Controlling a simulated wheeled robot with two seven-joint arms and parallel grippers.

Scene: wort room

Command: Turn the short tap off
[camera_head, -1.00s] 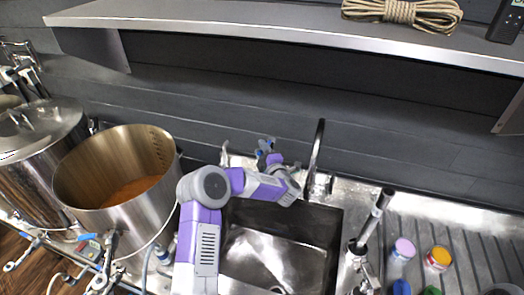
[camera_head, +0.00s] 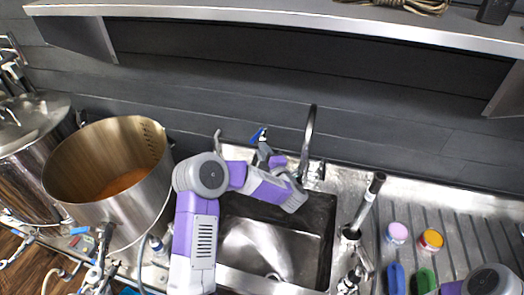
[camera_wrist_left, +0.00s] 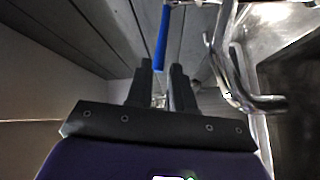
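The short tap (camera_head: 218,143) stands at the back left of the sink, with a thin chrome spout. A blue lever (camera_head: 258,134) shows just behind my left gripper (camera_head: 264,149). In the left wrist view the blue lever (camera_wrist_left: 162,38) stands upright ahead of the fingertips, roughly in line with the gap between them. A curved chrome pipe (camera_wrist_left: 232,75) is to its right. My left gripper (camera_wrist_left: 161,67) is narrowly open, with nothing seen between its fingers. I cannot tell whether a finger touches the lever. My right gripper is out of view.
The sink basin (camera_head: 327,243) lies below my left arm. A tall curved tap (camera_head: 310,135) rises right of the gripper. A large steel pot (camera_head: 150,200) stands left. A shelf (camera_head: 300,22) overhangs the back. Several small containers (camera_head: 431,240) sit on the drainboard.

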